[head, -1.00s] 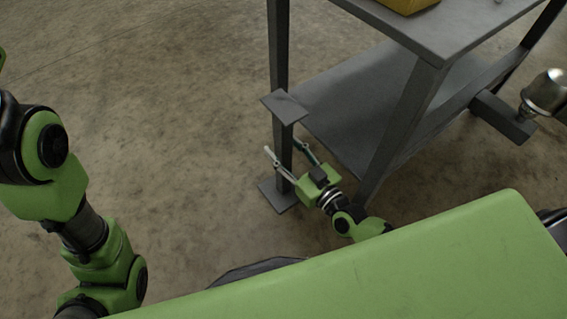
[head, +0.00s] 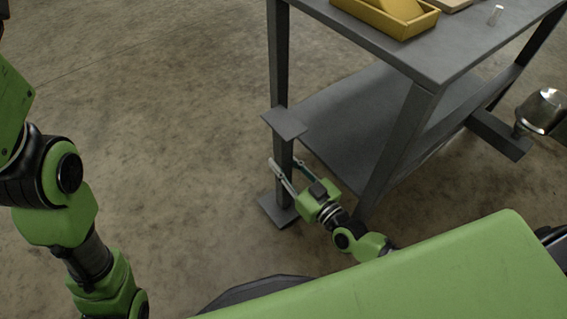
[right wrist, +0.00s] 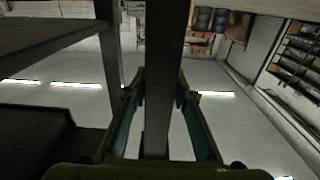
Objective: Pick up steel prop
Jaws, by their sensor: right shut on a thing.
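The steel prop (head: 285,150) is a dark grey post with a square plate at its top and another at its foot. It stands upright on the floor beside the bench's near left leg. My right gripper (head: 285,166) is shut on its shaft below the top plate, one finger on each side. In the right wrist view the prop (right wrist: 163,75) runs up the middle between the fingers of my right gripper (right wrist: 160,95). My left arm shows at the left of the head view; its gripper is out of view.
A grey steel bench (head: 440,65) with a lower shelf (head: 345,110) stands just behind and right of the prop. A yellow tray (head: 395,22) is on its top. A metal lamp-like part (head: 541,108) is at the right. The floor on the left is open.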

